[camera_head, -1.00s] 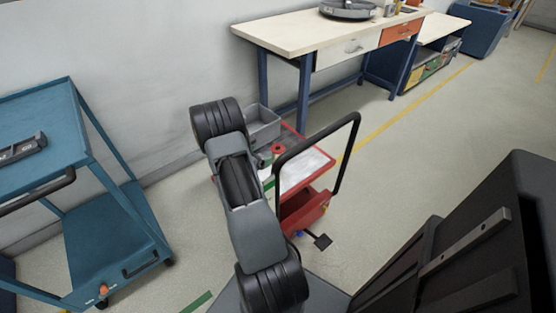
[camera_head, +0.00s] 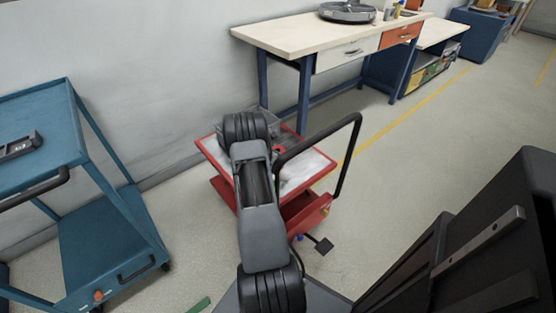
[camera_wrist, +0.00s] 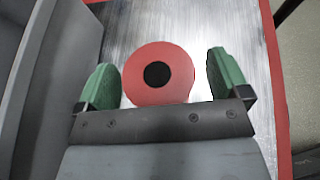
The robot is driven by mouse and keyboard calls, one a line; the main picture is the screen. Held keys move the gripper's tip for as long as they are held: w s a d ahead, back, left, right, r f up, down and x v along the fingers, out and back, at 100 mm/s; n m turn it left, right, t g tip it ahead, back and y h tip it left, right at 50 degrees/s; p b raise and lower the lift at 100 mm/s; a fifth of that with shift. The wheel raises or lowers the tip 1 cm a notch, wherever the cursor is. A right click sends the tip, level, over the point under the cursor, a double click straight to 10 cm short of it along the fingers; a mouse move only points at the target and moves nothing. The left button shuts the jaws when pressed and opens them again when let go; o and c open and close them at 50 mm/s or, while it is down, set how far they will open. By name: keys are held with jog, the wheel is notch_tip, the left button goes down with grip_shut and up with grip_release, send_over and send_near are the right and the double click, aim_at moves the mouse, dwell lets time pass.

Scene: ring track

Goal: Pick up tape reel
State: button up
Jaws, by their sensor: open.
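The tape reel (camera_wrist: 135,82) is a red disc with a black centre. In the wrist view it lies on the metal top of the red cart (camera_wrist: 240,40). My gripper (camera_wrist: 165,85) is open, with one green finger on each side of the reel and a gap on the right. The reel is closer to the left finger. How high the fingers are above the cart top is hard to tell. In the head view a small red part of the reel (camera_head: 279,149) shows beside my arm, which hides my gripper.
A grey bin (camera_wrist: 40,85) stands close on the left of my gripper. The cart's black handle (camera_head: 345,140) rises at its right. A blue trolley (camera_head: 110,230) stands at the left, and a workbench (camera_head: 290,35) stands behind.

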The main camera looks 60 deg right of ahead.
jog(key=shift+d, duration=0.2)
jog(key=shift+c, duration=0.3)
jog(key=c, duration=1)
